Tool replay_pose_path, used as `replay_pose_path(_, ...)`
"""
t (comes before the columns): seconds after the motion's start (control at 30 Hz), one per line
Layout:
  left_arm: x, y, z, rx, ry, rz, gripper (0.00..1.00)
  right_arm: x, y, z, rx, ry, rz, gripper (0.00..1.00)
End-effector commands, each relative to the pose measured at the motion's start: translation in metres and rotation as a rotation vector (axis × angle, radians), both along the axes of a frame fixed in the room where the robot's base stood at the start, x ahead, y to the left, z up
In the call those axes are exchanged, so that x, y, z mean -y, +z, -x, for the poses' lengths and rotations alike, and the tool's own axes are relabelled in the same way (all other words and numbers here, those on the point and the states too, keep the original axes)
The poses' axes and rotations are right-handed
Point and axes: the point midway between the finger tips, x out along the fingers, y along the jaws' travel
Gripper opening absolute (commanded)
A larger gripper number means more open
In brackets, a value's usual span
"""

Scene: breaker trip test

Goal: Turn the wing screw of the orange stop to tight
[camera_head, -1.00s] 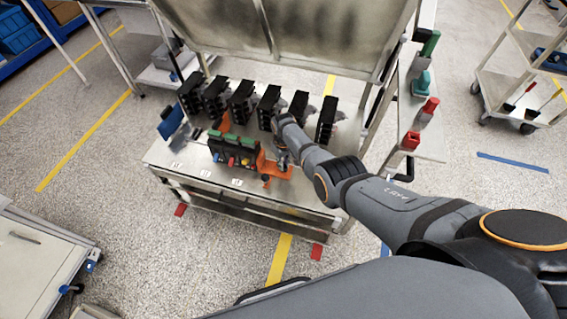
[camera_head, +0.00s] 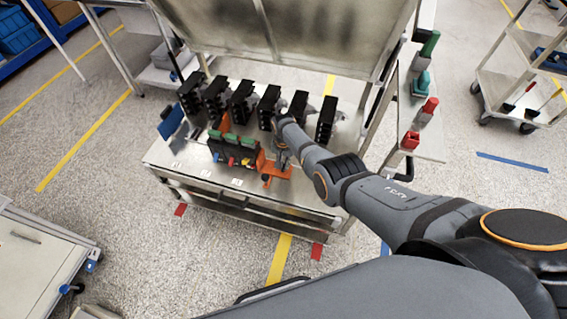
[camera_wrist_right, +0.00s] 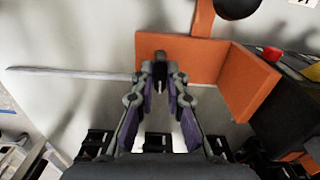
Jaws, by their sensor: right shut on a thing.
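The orange stop (camera_head: 278,171) stands on the metal table, at the right end of a row of breakers with green tops (camera_head: 232,138). In the right wrist view its orange angled plate (camera_wrist_right: 245,82) fills the upper middle. A small dark piece, which looks like the wing screw (camera_wrist_right: 160,57), sits at the plate's left part. My right gripper (camera_wrist_right: 160,72) is shut on it, with one finger on each side. Its turn position cannot be read. In the head view my right gripper (camera_head: 283,161) is small and partly hidden by its own wrist. My left gripper is out of view.
A row of black units (camera_head: 242,102) stands behind on the table, close to my right wrist. A black round knob (camera_wrist_right: 237,7) sits by the orange stop. Red and green-handled items (camera_head: 410,140) are on a side shelf at right. The table's front strip is clear.

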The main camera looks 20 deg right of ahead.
Motion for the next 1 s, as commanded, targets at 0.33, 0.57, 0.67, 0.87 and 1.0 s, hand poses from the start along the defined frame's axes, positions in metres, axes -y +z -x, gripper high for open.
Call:
replay_pose_path(0.33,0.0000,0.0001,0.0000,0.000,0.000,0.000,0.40,-0.0001,0.0005,-0.0005,0.001,-0.078,0.000,0.00)
replay_pose_path(0.57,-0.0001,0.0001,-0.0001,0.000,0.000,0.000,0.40,-0.0001,0.0005,-0.0005,0.001,-0.084,0.000,0.00)
replay_pose_path(0.67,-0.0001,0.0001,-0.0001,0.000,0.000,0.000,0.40,-0.0001,0.0005,-0.0005,0.001,-0.084,0.000,0.00)
replay_pose_path(0.87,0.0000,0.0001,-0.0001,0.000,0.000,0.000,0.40,-0.0002,0.0004,-0.0005,0.001,-0.083,0.000,0.29)
replay_pose_path(1.0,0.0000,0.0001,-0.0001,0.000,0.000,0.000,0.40,-0.0002,0.0002,-0.0002,0.000,-0.083,-0.001,0.36)
